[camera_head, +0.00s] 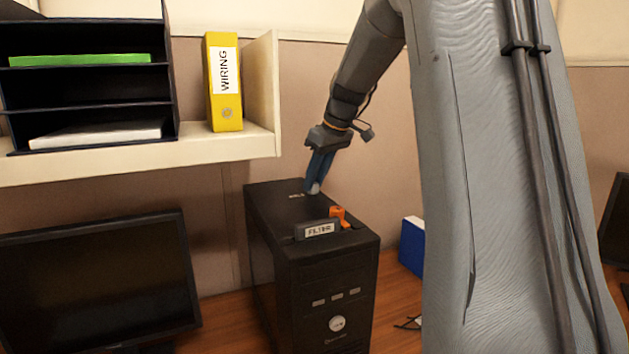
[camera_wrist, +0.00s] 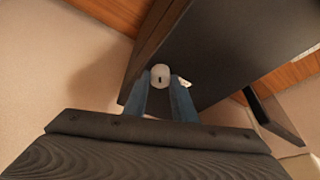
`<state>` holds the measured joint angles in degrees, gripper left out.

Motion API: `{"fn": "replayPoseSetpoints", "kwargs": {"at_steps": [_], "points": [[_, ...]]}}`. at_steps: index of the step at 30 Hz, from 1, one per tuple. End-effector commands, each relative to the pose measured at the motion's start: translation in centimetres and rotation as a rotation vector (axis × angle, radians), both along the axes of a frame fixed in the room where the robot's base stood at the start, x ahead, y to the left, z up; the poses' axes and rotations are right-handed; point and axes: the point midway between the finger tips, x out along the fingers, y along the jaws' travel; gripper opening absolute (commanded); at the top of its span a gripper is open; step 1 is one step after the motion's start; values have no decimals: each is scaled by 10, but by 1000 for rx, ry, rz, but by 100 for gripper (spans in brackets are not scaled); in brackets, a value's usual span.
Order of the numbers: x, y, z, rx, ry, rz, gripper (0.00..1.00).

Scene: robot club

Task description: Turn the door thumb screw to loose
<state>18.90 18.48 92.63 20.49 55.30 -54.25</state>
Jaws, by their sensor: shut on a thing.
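The thumb screw (camera_wrist: 160,74) is a small pale knob with a dark mark on its face, on top of the black computer tower (camera_head: 312,270). In the head view the screw (camera_head: 314,189) shows just below my fingertips, near the back of the tower's top. My gripper (camera_head: 316,180) reaches down from above, with its blue fingers at the screw. In the wrist view the blue fingers (camera_wrist: 161,95) sit on both sides of the screw and are shut on it. A small white label lies beside the screw. The lettering by it is too small to read.
A dark FILTER piece (camera_head: 318,230) and an orange latch (camera_head: 338,214) stand on the tower's top, in front of my gripper. A monitor (camera_head: 95,280) is at the left. A shelf (camera_head: 190,155) with a yellow WIRING binder (camera_head: 224,85) is above. A blue box (camera_head: 412,246) is right of the tower.

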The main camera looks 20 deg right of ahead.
Motion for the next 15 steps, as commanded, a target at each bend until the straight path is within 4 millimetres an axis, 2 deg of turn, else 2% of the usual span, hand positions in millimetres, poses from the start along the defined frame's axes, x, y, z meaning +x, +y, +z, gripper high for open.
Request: {"fn": "replayPoseSetpoints", "kwargs": {"at_steps": [15], "points": [[4,-2,1,1,-3,490,2]]}}
